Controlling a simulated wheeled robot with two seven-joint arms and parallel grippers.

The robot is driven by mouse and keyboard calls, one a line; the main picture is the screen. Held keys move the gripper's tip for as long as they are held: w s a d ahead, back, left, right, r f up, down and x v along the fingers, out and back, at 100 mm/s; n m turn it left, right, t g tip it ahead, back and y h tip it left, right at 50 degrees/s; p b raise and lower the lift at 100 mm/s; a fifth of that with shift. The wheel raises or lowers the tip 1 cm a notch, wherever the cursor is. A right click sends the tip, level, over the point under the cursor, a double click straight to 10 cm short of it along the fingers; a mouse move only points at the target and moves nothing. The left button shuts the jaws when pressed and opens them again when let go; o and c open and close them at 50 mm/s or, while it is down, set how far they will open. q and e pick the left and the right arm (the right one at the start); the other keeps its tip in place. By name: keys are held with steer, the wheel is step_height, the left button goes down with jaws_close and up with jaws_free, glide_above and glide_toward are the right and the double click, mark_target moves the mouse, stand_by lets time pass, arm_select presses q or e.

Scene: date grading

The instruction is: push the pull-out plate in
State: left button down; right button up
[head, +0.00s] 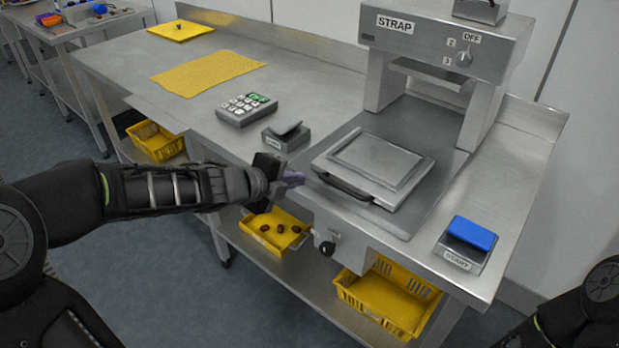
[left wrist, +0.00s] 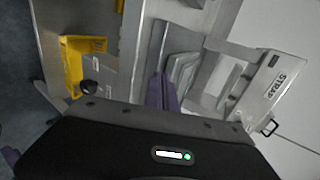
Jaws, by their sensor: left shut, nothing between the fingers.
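The pull-out plate (head: 376,165) is a flat grey metal slab with a raised square top. It lies on the bed of the STRAP machine (head: 440,45), at the front of the bed. A dark handle (head: 345,188) runs along its front left edge. The plate also shows in the left wrist view (left wrist: 183,70). My left gripper (head: 293,179) is shut and empty, with purplish fingertips, just left of the plate's handle and seemingly apart from it. Its fingers show in the left wrist view (left wrist: 161,92). My right gripper is out of view; only part of the right arm shows at lower right.
A yellow tray with dates (head: 275,231) and a yellow crate (head: 390,297) are below.

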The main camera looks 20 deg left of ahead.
mark_target(318, 169)
arm_select(q)
steer(key=w, duration=0.1)
steer(key=w+d, duration=0.1)
steer(key=w, duration=0.1)
steer(key=w+d, duration=0.1)
steer(key=shift+w+f, duration=0.25)
steer(key=shift+w, duration=0.05)
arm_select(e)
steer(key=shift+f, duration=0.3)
